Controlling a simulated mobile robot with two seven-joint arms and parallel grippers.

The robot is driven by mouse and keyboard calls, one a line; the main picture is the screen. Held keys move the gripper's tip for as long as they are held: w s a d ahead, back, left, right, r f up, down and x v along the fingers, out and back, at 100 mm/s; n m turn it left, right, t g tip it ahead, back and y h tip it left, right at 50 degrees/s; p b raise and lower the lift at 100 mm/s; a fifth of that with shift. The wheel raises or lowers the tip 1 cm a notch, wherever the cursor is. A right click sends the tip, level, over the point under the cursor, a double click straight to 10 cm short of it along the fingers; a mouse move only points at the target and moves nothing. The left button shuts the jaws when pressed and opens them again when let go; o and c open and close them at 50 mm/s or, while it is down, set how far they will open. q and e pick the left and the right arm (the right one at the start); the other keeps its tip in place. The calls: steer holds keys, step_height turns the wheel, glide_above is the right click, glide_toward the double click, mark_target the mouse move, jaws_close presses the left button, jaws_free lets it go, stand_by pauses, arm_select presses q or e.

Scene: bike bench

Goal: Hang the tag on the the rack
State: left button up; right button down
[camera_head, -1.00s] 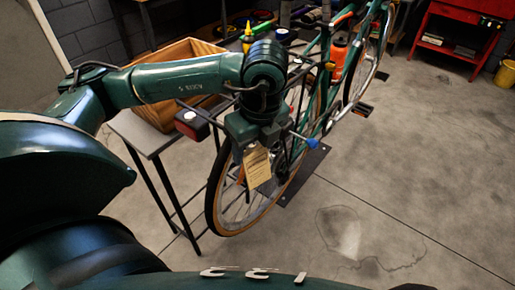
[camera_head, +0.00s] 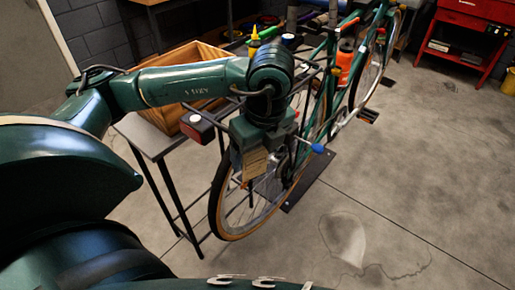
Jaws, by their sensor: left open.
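The tan tag (camera_head: 255,164) hangs upright just below my left gripper (camera_head: 262,145), in front of the bike's rear wheel. My left gripper is open and points down beside the rear of the bike. Its fingertips are partly hidden, and I cannot tell whether the tag touches them. The dark rack (camera_head: 222,104) is over the rear wheel, with a red rear light (camera_head: 196,127) at its end. My wrist covers much of the rack, so how the tag's loop sits on it is hidden. My right gripper is not in view.
The green bike (camera_head: 328,104) stands on a dark floor plate (camera_head: 308,182). A wooden crate (camera_head: 168,115) sits on a grey table (camera_head: 150,139) to the left. A blue-tipped lever (camera_head: 318,148) sticks out right of my gripper. The floor at right is clear.

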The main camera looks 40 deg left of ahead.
arm_select(q)
step_height(320, 180, up, 13)
steer(key=d+p, duration=0.2)
steer(key=shift+s+d, duration=0.15)
steer(key=shift+s, duration=0.25)
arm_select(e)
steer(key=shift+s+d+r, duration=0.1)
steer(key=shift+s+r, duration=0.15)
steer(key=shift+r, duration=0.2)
